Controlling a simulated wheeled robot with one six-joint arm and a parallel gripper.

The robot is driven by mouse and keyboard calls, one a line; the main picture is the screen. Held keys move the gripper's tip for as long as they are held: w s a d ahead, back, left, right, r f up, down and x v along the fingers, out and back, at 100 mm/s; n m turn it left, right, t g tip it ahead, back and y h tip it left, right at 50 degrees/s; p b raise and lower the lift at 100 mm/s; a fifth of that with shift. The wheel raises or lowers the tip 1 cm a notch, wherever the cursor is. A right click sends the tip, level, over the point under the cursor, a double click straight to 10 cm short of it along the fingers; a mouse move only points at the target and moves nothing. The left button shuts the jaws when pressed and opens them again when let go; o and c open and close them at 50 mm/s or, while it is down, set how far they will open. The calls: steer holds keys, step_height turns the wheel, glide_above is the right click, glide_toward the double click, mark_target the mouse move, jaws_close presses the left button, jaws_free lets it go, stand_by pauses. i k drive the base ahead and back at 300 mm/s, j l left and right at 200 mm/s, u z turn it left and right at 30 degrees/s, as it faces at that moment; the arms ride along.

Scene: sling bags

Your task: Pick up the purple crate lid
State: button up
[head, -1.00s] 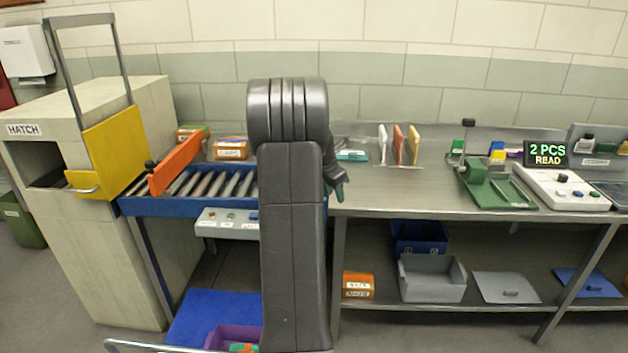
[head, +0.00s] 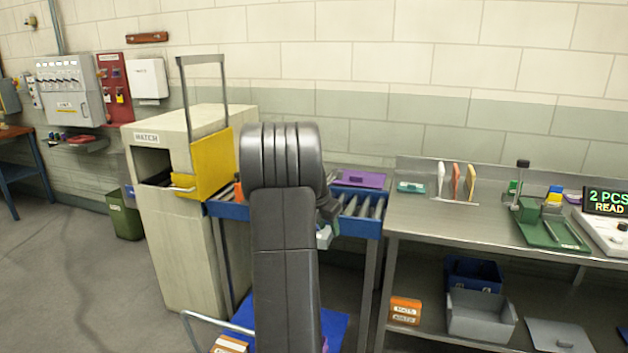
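The purple crate lid (head: 360,179) lies flat at the back of the roller conveyor, just right of my arm, with a darker handle on top. My gripper (head: 328,225) shows only in part at the right edge of my arm, in front of and below the lid in the picture. It looks apart from the lid. My own arm hides most of it, so its fingers cannot be made out. A sliver of purple (head: 324,346), perhaps a crate, shows low beside my arm.
The conveyor's blue frame (head: 355,228) runs between the hatch cabinet (head: 185,240) and the steel bench (head: 430,215). A yellow hatch door (head: 208,160) stands left of my arm. A grey bin (head: 480,315) and orange box (head: 405,310) sit on the lower shelf.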

mark_target(357, 179)
steer(key=i+l+u, duration=0.35)
steer(key=l+u, duration=0.15)
steer(key=i+l+u, duration=0.25)
steer(key=i+l, duration=0.1)
steer(key=l, duration=0.25)
steer(key=i+l, duration=0.15)
steer(key=l, duration=0.25)
steer(key=i+l, duration=0.1)
steer(key=l, duration=0.25)
steer(key=i+l, duration=0.15)
steer(key=l, duration=0.2)
steer(key=i+l, duration=0.1)
steer(key=l, duration=0.3)
steer(key=i+l, duration=0.15)
steer(key=l, duration=0.2)
steer(key=i+l, duration=0.1)
steer(key=l, duration=0.25)
